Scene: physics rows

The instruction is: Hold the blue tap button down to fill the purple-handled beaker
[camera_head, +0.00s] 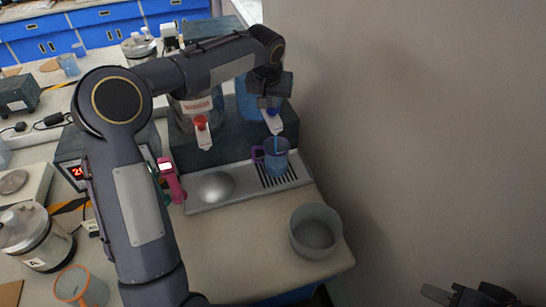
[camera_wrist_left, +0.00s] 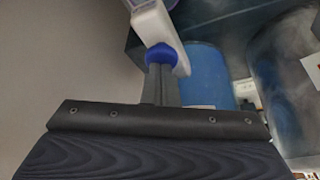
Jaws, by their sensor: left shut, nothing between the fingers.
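The beaker (camera_head: 283,160) is blue-tinted with a purple handle on its left. It stands upright on the slotted drip tray (camera_head: 300,180) under the right-hand tap. A thin blue stream shows between that tap's white spout (camera_head: 277,125) and the beaker; the exact level inside is unclear. My left gripper (camera_head: 271,102) is shut and empty at the blue tap button (camera_head: 272,112). In the left wrist view, its fingertips (camera_wrist_left: 160,75) meet the blue button (camera_wrist_left: 160,54) and hide part of it. My right gripper (camera_head: 468,296) is at the bottom right, partly cut off.
A second tap with a red button (camera_head: 200,121) stands left of the blue one. A grey bowl (camera_head: 315,232) sits at the counter's front right. A pink-handled item (camera_head: 170,181) is beside the tray. The wall closes off the right side.

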